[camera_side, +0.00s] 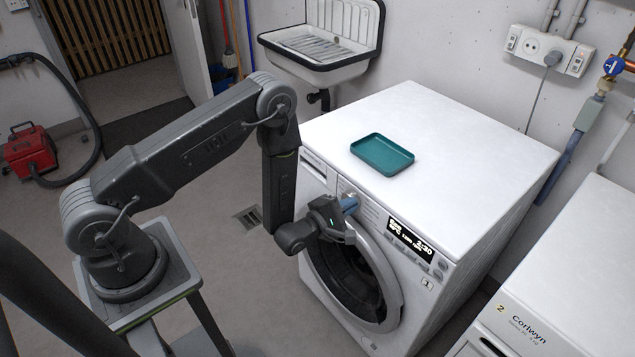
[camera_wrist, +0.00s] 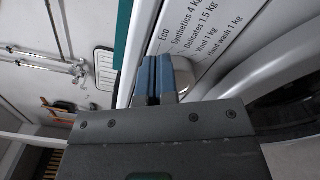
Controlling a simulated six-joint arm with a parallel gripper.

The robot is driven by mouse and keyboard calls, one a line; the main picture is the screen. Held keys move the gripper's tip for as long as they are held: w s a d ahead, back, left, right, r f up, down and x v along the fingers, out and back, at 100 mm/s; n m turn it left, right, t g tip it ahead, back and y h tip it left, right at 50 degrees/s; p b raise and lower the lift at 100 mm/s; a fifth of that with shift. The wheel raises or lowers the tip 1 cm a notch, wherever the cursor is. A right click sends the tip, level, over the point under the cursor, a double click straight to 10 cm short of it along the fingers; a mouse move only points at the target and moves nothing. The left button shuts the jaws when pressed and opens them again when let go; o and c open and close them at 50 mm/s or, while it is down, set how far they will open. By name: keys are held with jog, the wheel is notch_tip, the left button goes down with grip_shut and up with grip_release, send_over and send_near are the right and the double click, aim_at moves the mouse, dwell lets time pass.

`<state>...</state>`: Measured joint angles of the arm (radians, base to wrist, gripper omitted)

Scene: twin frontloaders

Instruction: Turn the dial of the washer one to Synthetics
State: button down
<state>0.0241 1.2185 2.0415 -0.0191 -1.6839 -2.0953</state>
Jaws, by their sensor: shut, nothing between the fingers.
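Washer one (camera_side: 470,135), white with a small "1" label, stands in the middle of the side view. My gripper (camera_side: 349,204) is at its front panel, in front of the dial area. In the wrist view the blue fingers of my gripper (camera_wrist: 163,77) are closed together, with nothing between them. The silver dial (camera_wrist: 188,73) is partly hidden behind and beside them; whether they touch it I cannot tell. The printed programme list (camera_wrist: 200,35) shows Eco, Synthetics, Delicates, Wool and Hand wash. The dial's pointer is not visible. The lit display (camera_side: 410,241) seems to read 2:30.
A teal tray (camera_side: 382,154) lies on top of washer one. A second machine (camera_side: 560,290), labelled 2, stands at the lower right. The round door (camera_side: 355,275) of washer one is below my gripper. A sink (camera_side: 322,40) hangs on the back wall.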

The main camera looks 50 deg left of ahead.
jog(key=shift+w+d+f, duration=0.2)
jog(key=shift+w+f, duration=0.25)
jog(key=shift+w, duration=0.1)
jog(key=shift+d+f, duration=0.15)
jog(key=shift+f, duration=0.25)
jog(key=shift+d, duration=0.15)
dwell(0.3)
jog(key=shift+d, duration=0.4)
jog(key=s, duration=0.6)
